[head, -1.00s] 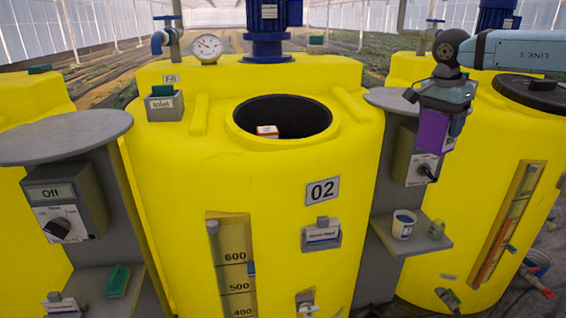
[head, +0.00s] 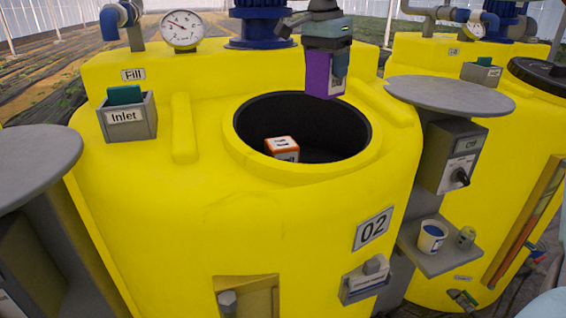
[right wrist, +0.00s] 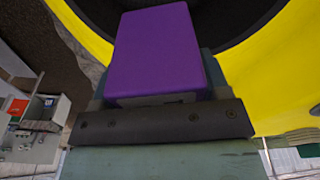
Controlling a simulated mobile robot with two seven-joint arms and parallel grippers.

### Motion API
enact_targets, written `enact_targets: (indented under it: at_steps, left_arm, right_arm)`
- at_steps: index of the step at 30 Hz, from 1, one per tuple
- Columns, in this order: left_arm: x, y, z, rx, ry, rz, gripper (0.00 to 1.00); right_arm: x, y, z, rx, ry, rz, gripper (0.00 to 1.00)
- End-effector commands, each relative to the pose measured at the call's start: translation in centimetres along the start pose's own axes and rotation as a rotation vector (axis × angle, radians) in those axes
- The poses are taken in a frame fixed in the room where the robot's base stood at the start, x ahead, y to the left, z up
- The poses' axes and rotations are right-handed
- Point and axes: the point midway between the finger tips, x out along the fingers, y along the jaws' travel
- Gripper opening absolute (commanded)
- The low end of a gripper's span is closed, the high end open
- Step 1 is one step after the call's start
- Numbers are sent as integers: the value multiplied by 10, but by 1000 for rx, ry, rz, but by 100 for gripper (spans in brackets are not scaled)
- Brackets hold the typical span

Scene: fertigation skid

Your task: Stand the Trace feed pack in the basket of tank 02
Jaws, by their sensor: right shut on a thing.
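My right gripper (head: 328,38) is shut on a purple pack (head: 318,74) with a pale label on its side. The pack hangs upright above the back right rim of the open mouth of yellow tank 02 (head: 330,215). In the right wrist view the purple pack (right wrist: 160,50) fills the middle, with the dark tank opening beyond it. An orange and white pack (head: 283,147) stands inside the dark opening (head: 345,135). The basket itself is hard to make out in the dark. My left gripper is not in view.
A grey round shelf (head: 450,95) and a control box (head: 456,157) stand right of the tank. A lower shelf holds a white cup (head: 431,238). A gauge (head: 182,30) and a blue motor (head: 262,25) rise behind the opening.

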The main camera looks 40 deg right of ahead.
Motion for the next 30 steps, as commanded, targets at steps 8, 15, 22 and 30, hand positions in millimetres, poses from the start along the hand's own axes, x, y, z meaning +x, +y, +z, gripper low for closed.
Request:
enact_targets:
  at_steps: [8,15,22,30]
  left_arm:
    - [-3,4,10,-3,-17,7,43]
    - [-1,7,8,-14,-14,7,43]
    - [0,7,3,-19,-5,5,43]
    - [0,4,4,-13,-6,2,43]
  right_arm:
    - [45,1,5,-1,-2,5,34]
    - [109,1,13,-1,-1,4,34]
    - [152,0,18,0,0,0,34]
    - [173,0,20,0,0,0,34]
